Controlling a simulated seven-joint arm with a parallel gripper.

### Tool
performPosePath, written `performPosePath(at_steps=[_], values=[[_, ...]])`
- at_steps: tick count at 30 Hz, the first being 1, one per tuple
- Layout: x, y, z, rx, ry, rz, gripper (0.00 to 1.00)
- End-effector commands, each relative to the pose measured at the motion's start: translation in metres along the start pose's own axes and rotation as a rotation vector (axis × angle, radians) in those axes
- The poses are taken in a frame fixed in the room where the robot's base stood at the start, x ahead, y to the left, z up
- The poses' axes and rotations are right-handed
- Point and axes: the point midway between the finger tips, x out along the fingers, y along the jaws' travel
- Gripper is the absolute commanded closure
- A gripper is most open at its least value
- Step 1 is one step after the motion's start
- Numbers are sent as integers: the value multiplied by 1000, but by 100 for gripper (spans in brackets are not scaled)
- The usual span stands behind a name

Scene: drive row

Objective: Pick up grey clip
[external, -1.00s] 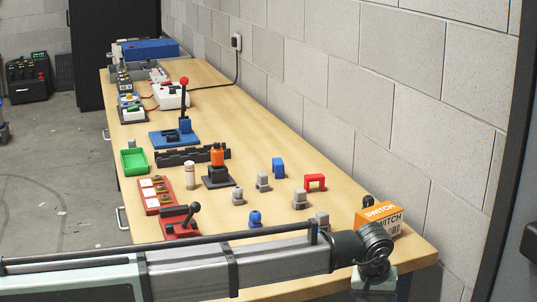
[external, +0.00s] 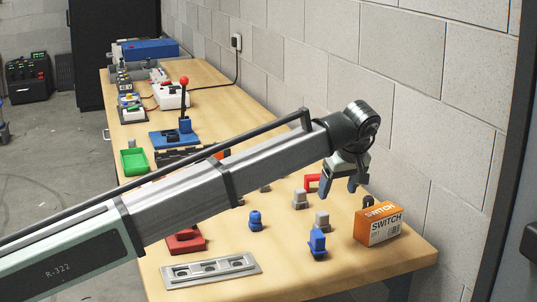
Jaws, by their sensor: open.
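Several small grey block-like pieces stand on the right part of the bench; I cannot tell which is the grey clip. One grey piece (external: 299,200) stands left of my gripper (external: 338,190). Another grey piece (external: 322,220) stands nearer the camera, just behind a blue piece (external: 318,243). My gripper is open, pointing down, with its fingers apart and nothing seen between them. It appears above the bench, close to a red arch-shaped piece (external: 312,183), which it partly overlaps in the picture. Other grey pieces are mostly hidden behind my arm.
An orange SWITCH box (external: 378,223) stands at the right, near the wall. A second blue piece (external: 256,220), a metal socket plate (external: 210,270) and a red base (external: 186,240) lie in front of my arm. A green tray (external: 134,161) and a red-knobbed lever (external: 184,110) stand farther back.

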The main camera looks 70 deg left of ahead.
Motion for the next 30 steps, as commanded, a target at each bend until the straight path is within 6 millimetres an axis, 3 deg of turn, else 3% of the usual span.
performPosePath(at_steps=[5,18,30], values=[[10,-2,-3,-9,2,-8,28],[77,-2,-4,-6,1,-6,28],[104,-4,-11,-7,1,-6,28]])
